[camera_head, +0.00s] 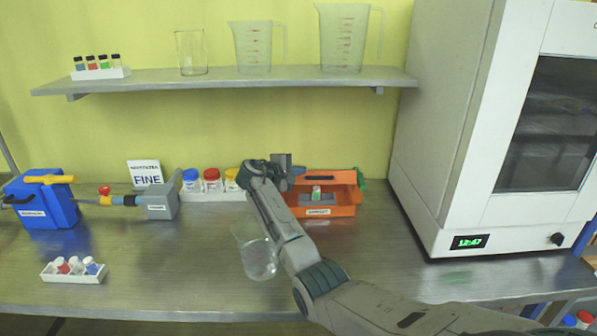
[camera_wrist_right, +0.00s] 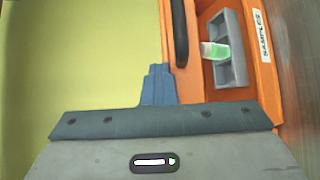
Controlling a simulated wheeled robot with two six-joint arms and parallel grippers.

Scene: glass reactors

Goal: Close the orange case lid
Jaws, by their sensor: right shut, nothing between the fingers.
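The orange case (camera_head: 345,209) stands on the bench towards the back wall, and it also shows in the wrist view (camera_wrist_right: 262,75). It is open, with a grey insert (camera_wrist_right: 232,50) and a green-and-white vial (camera_wrist_right: 214,50) visible inside. Its orange lid (camera_head: 325,177) is raised at the back; in the wrist view the lid (camera_wrist_right: 172,72) has a dark handle. My right gripper (camera_head: 298,171) is shut and empty at the left end of the lid. Its blue fingertips (camera_wrist_right: 159,72) are close beside the lid; contact cannot be told. My left gripper is out of view.
A clear beaker (camera_head: 258,258) stands close beside my right forearm. Coloured-cap jars (camera_head: 212,183) stand left of the case, and a white oven (camera_head: 440,150) stands to the right. A shelf (camera_head: 230,77) with glassware is above. The front left bench is mostly clear.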

